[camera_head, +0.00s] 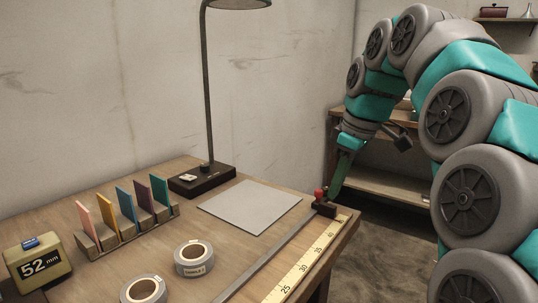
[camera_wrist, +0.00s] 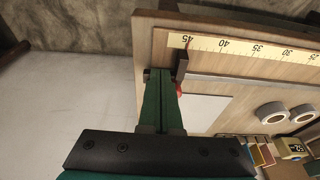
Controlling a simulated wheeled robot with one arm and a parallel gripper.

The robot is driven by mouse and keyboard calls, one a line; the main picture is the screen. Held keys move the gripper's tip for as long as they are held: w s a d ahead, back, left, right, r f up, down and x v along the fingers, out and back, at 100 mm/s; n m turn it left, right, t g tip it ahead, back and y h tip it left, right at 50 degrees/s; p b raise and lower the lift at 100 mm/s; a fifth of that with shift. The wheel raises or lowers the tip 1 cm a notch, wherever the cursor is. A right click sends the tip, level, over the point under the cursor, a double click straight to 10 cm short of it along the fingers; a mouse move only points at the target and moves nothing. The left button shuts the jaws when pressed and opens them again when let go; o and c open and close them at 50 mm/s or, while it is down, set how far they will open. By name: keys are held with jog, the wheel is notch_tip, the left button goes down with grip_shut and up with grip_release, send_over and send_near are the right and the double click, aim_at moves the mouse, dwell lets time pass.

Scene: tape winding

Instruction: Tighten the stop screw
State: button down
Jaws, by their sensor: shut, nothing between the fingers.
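The stop is a small dark block (camera_head: 325,209) on the metal rail (camera_head: 270,250), near the right end of the table. Its red screw knob (camera_head: 319,193) stands on top. In the wrist view the dark stop (camera_wrist: 182,64) is near the 45 mark, and the red knob (camera_wrist: 179,89) is partly hidden by my fingers. My gripper (camera_head: 335,192) has green fingers and is shut and empty. It points down right beside the stop and knob, at the table's right end; I cannot tell whether it touches them. Its fingertips also show in the wrist view (camera_wrist: 159,75).
A yellow scale (camera_head: 302,268) runs along the rail. A grey mat (camera_head: 250,206), a lamp (camera_head: 206,170), two tape rolls (camera_head: 194,258), a rack of coloured cards (camera_head: 125,230) and a "52 mm" box (camera_head: 38,268) occupy the table. A shelf unit (camera_head: 385,185) stands behind.

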jog(key=shift+w+a, duration=0.15)
jog(key=shift+w, duration=0.1)
dwell(0.3)
jog(key=shift+w+d+p, duration=0.3)
jog(key=shift+d+p, duration=0.05)
jog(key=shift+p, duration=0.3)
jog(key=shift+w, duration=0.25)
dwell(0.4)
jog(key=shift+s+d, duration=0.1)
jog(key=shift+d, duration=0.3)
